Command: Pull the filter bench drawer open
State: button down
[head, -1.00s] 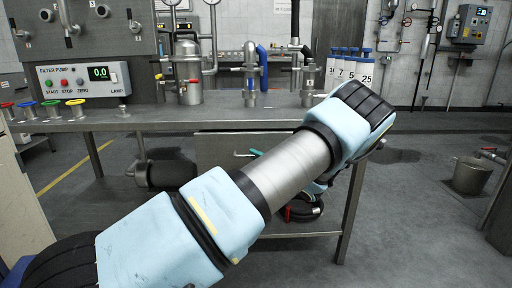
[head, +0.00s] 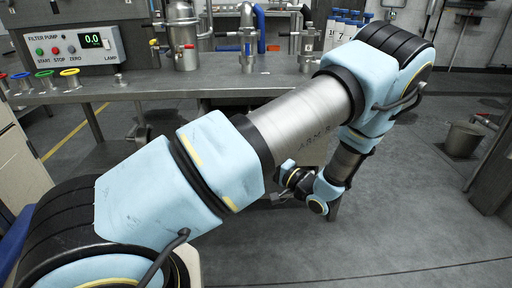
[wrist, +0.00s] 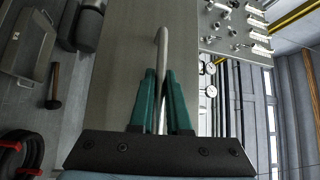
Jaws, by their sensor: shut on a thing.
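The drawer front (wrist: 118,55) is a plain grey panel filling the middle of the wrist view. Its pale bar handle (wrist: 161,42) stands out from it. The green fingers of my gripper (wrist: 159,76) are closed around the handle, one on each side. In the head view my arm covers the drawer and handle, so how far the drawer stands out cannot be told there. The steel bench top (head: 190,84) shows behind my arm.
The filter pump box (head: 75,45), coloured funnels (head: 70,76) and a steel vessel (head: 182,38) stand on the bench. A mallet (wrist: 54,85) and black hoses (wrist: 12,150) lie on the floor. A bucket (head: 463,139) stands at right; floor between is clear.

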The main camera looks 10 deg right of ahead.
jog(key=shift+s, duration=0.1)
jog(key=c, duration=0.9)
grip_release()
jog(key=v, duration=1)
jog(key=shift+s+d+f+b, duration=0.1)
jog(key=shift+s+d+b, duration=0.1)
jog(key=shift+s+b, duration=0.2)
